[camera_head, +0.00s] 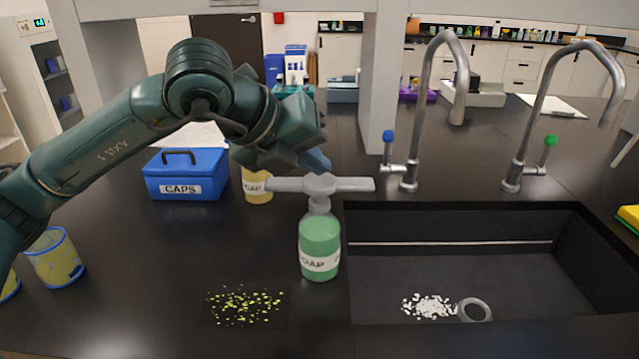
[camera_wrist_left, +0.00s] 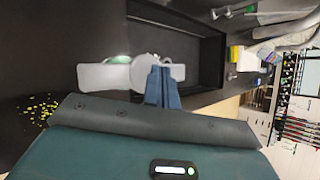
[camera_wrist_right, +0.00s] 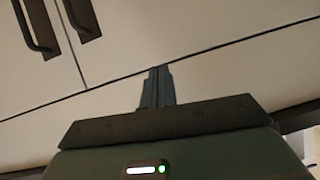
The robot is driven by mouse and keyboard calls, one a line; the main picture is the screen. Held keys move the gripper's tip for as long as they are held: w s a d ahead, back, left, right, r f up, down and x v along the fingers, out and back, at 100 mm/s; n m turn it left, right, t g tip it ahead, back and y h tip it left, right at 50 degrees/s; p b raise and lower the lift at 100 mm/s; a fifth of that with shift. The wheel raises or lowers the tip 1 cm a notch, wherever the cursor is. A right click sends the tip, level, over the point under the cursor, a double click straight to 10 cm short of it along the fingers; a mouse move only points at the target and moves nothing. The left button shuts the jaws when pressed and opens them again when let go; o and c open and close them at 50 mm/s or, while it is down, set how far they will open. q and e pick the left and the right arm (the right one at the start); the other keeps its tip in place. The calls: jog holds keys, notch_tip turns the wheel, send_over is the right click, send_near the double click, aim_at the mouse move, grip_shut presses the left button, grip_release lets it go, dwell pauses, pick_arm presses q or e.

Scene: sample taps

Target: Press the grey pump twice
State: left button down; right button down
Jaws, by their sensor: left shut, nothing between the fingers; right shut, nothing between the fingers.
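The grey pump (camera_head: 320,184), with a wide flat bar on top, sits on a green soap bottle (camera_head: 319,248) that stands upright left of the sink. My left gripper (camera_head: 318,162) is shut and empty, with its tips close to the pump head. In the left wrist view its fingers (camera_wrist_left: 164,75) overlap the right part of the grey pump (camera_wrist_left: 105,76); I cannot tell whether they touch it. My right gripper (camera_wrist_right: 157,74) is shut and empty in front of pale cabinet doors, away from the pump.
A yellow soap bottle (camera_head: 257,186) stands behind, partly hidden by my left gripper. A blue CAPS box (camera_head: 185,183) is to the left. The sink (camera_head: 450,205) and two taps (camera_head: 412,165) are right of the pump. Yellow bits (camera_head: 245,306) lie on the bench in front.

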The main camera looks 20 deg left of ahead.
aim_at(313, 183)
pick_arm(q)
jog(key=shift+f+b, duration=1.05)
jog(key=shift+f, duration=0.05)
dwell(1.1)
jog(key=shift+r, duration=0.1)
jog(key=shift+r+p, duration=0.75)
jog(key=shift+r, duration=0.55)
jog(key=shift+r+p, duration=1.45)
jog(key=shift+r, duration=1.1)
